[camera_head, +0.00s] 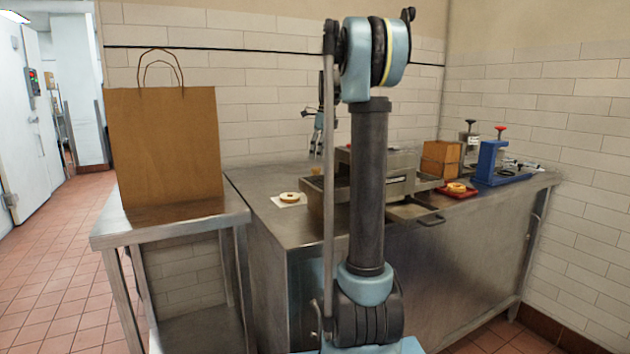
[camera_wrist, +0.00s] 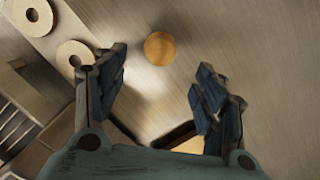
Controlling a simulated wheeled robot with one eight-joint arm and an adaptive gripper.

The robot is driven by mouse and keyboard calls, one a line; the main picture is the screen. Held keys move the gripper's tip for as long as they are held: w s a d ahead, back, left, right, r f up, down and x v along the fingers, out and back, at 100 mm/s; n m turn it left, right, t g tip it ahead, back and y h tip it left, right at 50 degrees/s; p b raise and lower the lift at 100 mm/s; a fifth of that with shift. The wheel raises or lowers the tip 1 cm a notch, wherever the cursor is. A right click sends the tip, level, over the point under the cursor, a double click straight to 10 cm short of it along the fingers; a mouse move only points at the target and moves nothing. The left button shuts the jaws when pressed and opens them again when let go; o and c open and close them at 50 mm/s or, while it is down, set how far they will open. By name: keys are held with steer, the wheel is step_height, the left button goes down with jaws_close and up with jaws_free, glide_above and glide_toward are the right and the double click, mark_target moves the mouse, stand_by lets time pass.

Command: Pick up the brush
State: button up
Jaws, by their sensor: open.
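My gripper (camera_head: 318,148) points down above the back of the steel counter, partly hidden behind my arm in the head view. In the wrist view its fingers (camera_wrist: 165,90) are spread apart with nothing between them. A small round orange-brown thing (camera_wrist: 160,48) is on the counter just beyond the fingertips. A small tan thing (camera_head: 315,171), perhaps the same one, shows below my gripper in the head view. I cannot tell whether it is the brush. No other brush shape can be made out.
The steel machine (camera_head: 400,165) stands close by on the counter (camera_head: 260,190). A red tray (camera_head: 457,194), wooden box (camera_head: 441,158) and blue device (camera_head: 490,163) are at right. A paper bag (camera_head: 163,145) stands on the left table.

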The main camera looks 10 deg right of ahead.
mark_target(317, 168)
steer(key=f, duration=0.4)
steer(key=shift+w+a+f, duration=0.15)
steer(key=shift+a+f, duration=0.05)
steer(key=shift+a, duration=0.05)
steer(key=shift+w+a+f, duration=0.1)
steer(key=shift+a+f, duration=0.05)
steer(key=shift+f, duration=0.65)
steer(key=shift+w+a+f, duration=0.15)
steer(key=shift+a+f, duration=0.05)
steer(key=shift+f, duration=0.65)
steer(key=shift+w+a+f, duration=0.1)
steer(key=shift+a+f, duration=0.05)
steer(key=shift+f, duration=0.65)
steer(key=c, duration=1.2)
